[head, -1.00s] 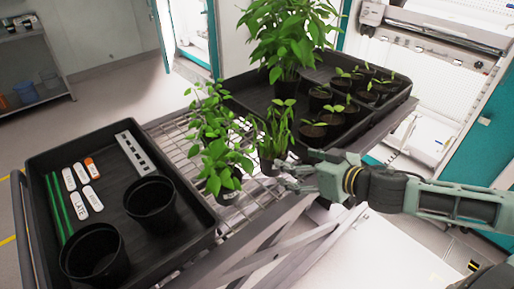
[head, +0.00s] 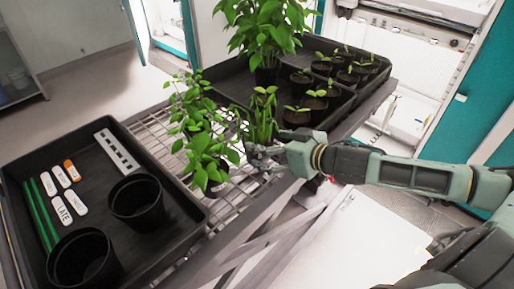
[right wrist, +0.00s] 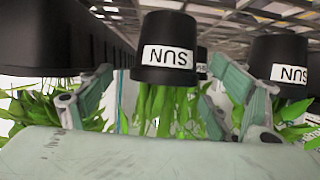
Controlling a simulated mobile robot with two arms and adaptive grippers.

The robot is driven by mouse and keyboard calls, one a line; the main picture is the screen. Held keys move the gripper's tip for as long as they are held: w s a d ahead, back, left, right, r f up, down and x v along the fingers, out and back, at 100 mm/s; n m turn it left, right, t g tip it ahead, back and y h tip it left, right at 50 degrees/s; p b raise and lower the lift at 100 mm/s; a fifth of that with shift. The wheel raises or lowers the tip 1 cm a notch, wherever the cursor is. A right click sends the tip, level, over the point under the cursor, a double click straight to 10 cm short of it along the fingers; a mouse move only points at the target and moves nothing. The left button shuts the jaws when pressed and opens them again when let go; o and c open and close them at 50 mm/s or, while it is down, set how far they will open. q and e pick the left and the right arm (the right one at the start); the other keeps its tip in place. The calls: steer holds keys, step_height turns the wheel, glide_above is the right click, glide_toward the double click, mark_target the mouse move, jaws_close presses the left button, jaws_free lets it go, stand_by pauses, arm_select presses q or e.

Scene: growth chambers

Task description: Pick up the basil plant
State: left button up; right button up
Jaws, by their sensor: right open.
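A small potted plant with narrow upright green leaves (head: 262,122) stands on the wire rack between a trailing plant and the black seedling tray. I cannot tell for sure which plant is the basil. My right gripper (head: 258,158) is at this plant's pot from the right, partly hiding it. The right wrist view is upside down. There the black pot with a white SUN label (right wrist: 180,45) lies between the open fingers of my right gripper (right wrist: 160,75), with gaps on both sides. My left gripper is not in view.
The leafy trailing plant (head: 203,145) stands close left of it. A tall bushy plant (head: 265,30) and seedling pots (head: 297,115) fill the tray behind. A front-left tray (head: 178,245) holds two empty pots and labels. Another SUN pot (right wrist: 280,60) is close to one finger.

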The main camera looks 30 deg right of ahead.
mark_target(259, 143)
steer(key=shift+w+a+r, duration=0.1)
steer(key=shift+w+a, duration=0.05)
steer(key=shift+w, duration=0.2)
steer(key=p+x, duration=0.2)
steer(key=x, duration=0.1)
steer(key=shift+a, duration=0.15)
steer(key=shift+w+a+f, duration=0.2)
steer(key=shift+w+f, duration=0.2)
steer(key=shift+f, duration=0.05)
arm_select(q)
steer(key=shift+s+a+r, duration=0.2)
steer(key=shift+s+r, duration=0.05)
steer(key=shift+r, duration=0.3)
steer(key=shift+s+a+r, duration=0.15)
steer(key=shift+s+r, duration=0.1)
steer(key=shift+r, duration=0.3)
arm_select(e)
steer(key=shift+c, duration=0.4)
steer(key=c, duration=1.2)
